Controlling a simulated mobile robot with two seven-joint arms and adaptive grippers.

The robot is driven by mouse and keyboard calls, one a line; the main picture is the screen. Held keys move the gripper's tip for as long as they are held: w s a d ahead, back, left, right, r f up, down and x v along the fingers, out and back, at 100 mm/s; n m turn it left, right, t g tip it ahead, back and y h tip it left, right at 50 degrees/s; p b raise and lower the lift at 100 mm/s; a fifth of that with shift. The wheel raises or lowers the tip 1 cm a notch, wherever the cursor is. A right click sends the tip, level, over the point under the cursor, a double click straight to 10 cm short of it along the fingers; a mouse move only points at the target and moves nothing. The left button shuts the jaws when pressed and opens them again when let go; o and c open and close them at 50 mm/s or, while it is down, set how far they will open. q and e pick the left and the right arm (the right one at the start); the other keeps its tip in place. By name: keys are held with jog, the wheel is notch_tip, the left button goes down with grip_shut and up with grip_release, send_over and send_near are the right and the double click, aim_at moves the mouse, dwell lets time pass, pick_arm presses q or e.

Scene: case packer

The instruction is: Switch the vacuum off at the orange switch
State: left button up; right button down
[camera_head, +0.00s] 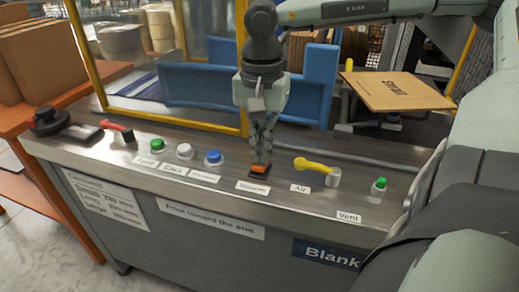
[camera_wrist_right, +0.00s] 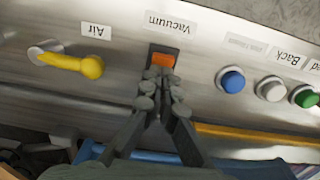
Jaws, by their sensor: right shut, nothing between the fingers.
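The orange vacuum switch (camera_head: 259,169) sits in a black frame on the grey metal panel (camera_head: 325,205), behind a label reading "Vacuum" (camera_head: 266,187). It also shows in the right wrist view (camera_wrist_right: 162,61), partly covered by my fingertips. My right gripper (camera_head: 260,155) is shut with nothing between its fingers and points down at the switch. In the right wrist view its fingertips (camera_wrist_right: 160,76) overlap the switch's edge; I cannot tell whether they touch it. My left gripper is not in view.
A yellow air lever (camera_head: 312,164) and a green vent button (camera_head: 379,184) are right of the switch. Blue (camera_head: 213,157), white (camera_head: 184,151) and green (camera_head: 157,144) buttons and a red-handled lever (camera_head: 120,131) are left. A yellow-framed clear guard (camera_head: 170,60) rises behind the panel.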

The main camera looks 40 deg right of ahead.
notch_tip(320, 180, up, 7)
jog(key=p, duration=0.4)
dwell(0.4)
dwell(0.5)
